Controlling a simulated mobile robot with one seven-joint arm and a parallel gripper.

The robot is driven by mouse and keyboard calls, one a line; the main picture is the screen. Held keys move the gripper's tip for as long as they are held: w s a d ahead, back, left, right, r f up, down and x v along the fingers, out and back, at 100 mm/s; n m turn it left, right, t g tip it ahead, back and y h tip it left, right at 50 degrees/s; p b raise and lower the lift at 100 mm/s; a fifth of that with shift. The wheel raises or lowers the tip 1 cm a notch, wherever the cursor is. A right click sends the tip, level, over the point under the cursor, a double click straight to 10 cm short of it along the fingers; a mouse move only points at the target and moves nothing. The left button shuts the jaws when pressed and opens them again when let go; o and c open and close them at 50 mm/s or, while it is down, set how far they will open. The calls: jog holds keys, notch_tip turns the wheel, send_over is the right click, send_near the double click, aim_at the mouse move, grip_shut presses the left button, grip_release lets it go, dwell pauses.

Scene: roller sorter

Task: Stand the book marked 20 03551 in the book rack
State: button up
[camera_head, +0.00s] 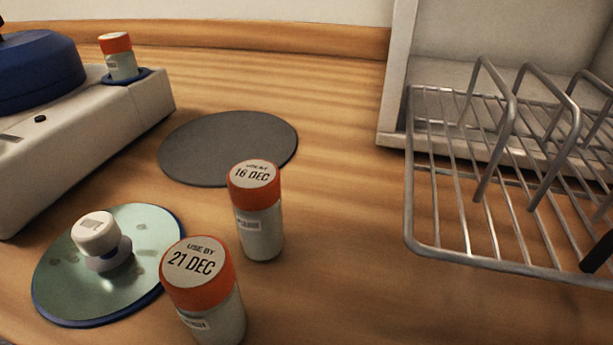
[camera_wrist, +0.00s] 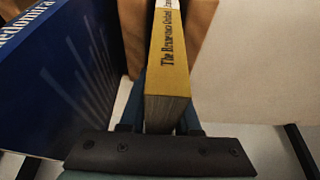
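In the wrist view a yellow book (camera_wrist: 168,72) stands between the fingers of my gripper (camera_wrist: 167,118). Its spine lettering is partly legible, but the mark 20 03551 does not show. The blue fingers lie close along both sides of the book with no clear gap, so my gripper looks shut on it. A wire rack with upright hoops, apparently the book rack (camera_head: 408,190), stands at the right in the head view. The visible slots between its hoops hold no book. My gripper is not recognisable in the head view.
A large dark blue book (camera_wrist: 60,75) stands left of my gripper. In the head view, two orange-capped jars (camera_head: 262,235) (camera_head: 215,310) stand left of the rack. A grey disc (camera_head: 225,150), a round glass plate (camera_head: 65,290) and a white device (camera_head: 135,110) lie farther left.

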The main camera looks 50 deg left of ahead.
jog(key=o, duration=0.3)
jog(key=shift+o, duration=0.2)
jog(key=p+v, duration=0.6)
jog(key=v, duration=0.5)
jog(key=shift+r, duration=0.25)
jog(key=shift+s+d+r+p, duration=0.15)
jog(key=shift+r+p, duration=0.15)
jog(key=shift+r, duration=0.1)
jog(key=shift+s, duration=0.1)
